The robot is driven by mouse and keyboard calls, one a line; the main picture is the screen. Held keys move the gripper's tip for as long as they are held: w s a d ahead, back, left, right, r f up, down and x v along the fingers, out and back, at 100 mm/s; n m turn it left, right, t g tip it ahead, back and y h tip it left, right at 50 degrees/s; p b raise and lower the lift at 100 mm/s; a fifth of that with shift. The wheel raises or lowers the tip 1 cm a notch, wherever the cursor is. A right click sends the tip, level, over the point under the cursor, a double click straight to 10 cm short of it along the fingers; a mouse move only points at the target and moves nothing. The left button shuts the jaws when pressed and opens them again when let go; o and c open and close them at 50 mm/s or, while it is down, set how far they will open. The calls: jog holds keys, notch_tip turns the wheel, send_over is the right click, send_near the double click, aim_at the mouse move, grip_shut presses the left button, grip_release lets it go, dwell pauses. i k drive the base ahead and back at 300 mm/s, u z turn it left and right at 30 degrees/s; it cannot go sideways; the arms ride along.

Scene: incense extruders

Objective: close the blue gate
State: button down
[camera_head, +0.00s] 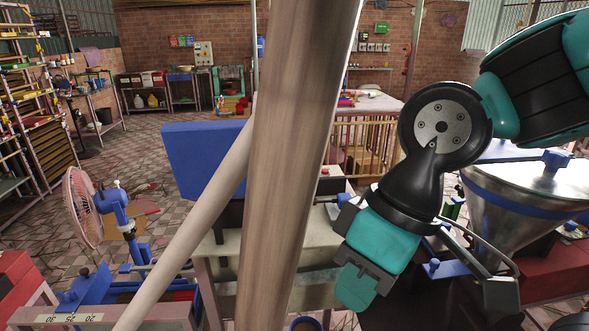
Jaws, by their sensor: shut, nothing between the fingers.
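My gripper (358,288) is at the lower middle right, pointing down, with its teal fingers together and nothing held. A blue bar with a knob (440,270) sits on the machine just right of my gripper, below a steel hopper (515,210). It appears apart from my gripper. A large flat blue panel (203,157) stands tilted at the left of the pale machine table, well to the left of my gripper. I cannot tell for certain which blue part is the gate. My arm and a thick pole hide part of the machines.
The thick brown pole (298,150) and a thinner pale pole (195,235) cross the view left of my gripper. A pink fan (82,207) stands at left. A wooden crib-like bin (375,135) is behind my arm. Open tiled floor (150,165) lies at the left.

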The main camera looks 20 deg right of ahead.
aim_at(436, 270)
jog(key=u, duration=0.95)
jog(key=k, duration=0.85)
jog(key=z, duration=0.85)
jog(key=i, duration=0.5)
jog(key=u, duration=0.05)
